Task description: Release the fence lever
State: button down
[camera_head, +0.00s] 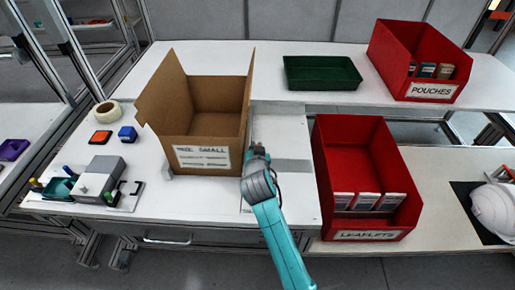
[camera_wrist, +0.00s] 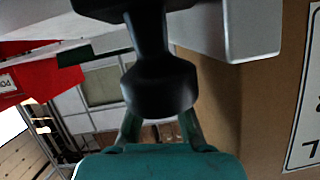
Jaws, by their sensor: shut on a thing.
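My gripper (camera_head: 257,150) is at the right front corner of the open cardboard box (camera_head: 207,142), low over the white table. In the wrist view the black fence lever (camera_wrist: 160,85) has a narrow neck and a wide rounded knob. Its knob sits between my fingers, which are shut on it; their exact contact is partly hidden behind the knob. A light grey metal piece (camera_wrist: 250,30) shows beside the lever, close to the box wall. In the head view my gripper hides the lever.
A red leaflets bin (camera_head: 330,195) stands right of my arm and a red pouches bin (camera_head: 385,60) at the back right. A green tray (camera_head: 322,86) lies behind. A grey device (camera_head: 100,178) and tape roll (camera_head: 105,111) are left. A white helmet shell (camera_head: 494,208) lies far right.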

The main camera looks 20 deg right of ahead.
dwell(0.3)
jog(key=c, duration=1.2)
grip_release()
jog(key=shift+s, duration=0.1)
jog(key=v, duration=1.1)
jog(key=shift+s+a, duration=0.2)
jog(key=shift+s, duration=0.15)
jog(key=shift+r, duration=0.15)
